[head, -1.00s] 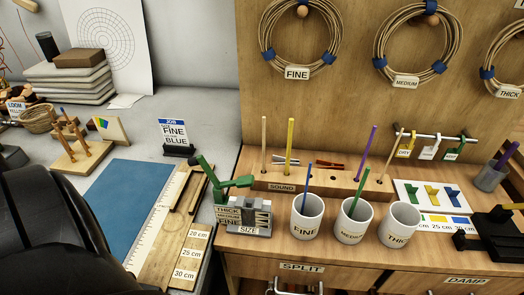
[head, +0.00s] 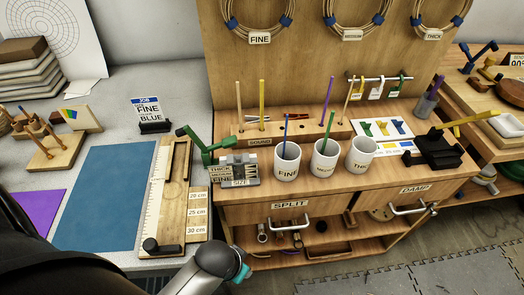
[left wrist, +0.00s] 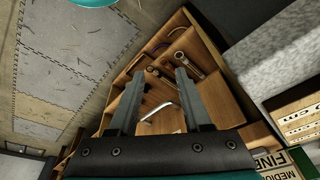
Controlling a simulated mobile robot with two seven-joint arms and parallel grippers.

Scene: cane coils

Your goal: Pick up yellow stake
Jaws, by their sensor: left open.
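The yellow stake (head: 262,94) stands upright in the wooden block marked SOUND (head: 260,142) on the workbench in the head view. A paler tan stick (head: 239,94) stands just left of it. My left gripper (left wrist: 160,73) is open and empty in the left wrist view, facing the bench's lower shelf and floor. In the head view only part of my left arm shows at the bottom, below and well apart from the stake; its fingers are not visible there. The stake is not seen in the left wrist view. My right gripper is not in view.
White cups marked FINE (head: 286,164), MEDIUM (head: 324,160) and THICK (head: 360,156) stand in front of the block. A grey SIZE gauge (head: 238,170) with a green lever stands left of them. Drawer handles (head: 288,226) stick out from the bench front.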

